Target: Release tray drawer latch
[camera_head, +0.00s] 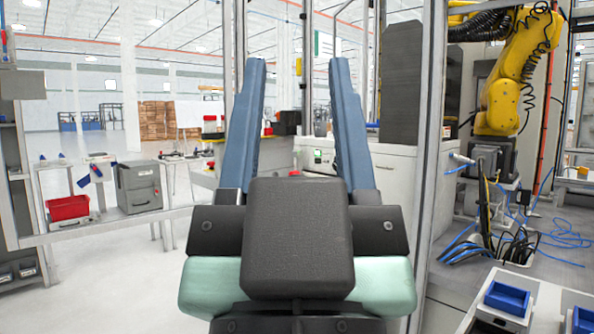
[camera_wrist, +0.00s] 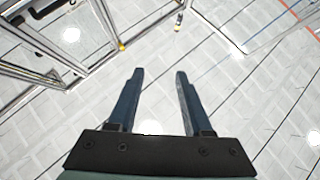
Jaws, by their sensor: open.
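My gripper (camera_head: 298,68) is open and empty, its two blue fingers raised in the middle of the head view. A grey box (camera_head: 138,187) with a darker front stands on the bench at left, well apart from my gripper. Any latch on it is too small to tell.
A red bin (camera_head: 68,208) sits on the left bench (camera_head: 110,222). A metal post (camera_head: 430,150) stands close at right. Metal framing (camera_wrist: 105,25) fills the wrist view's upper left.

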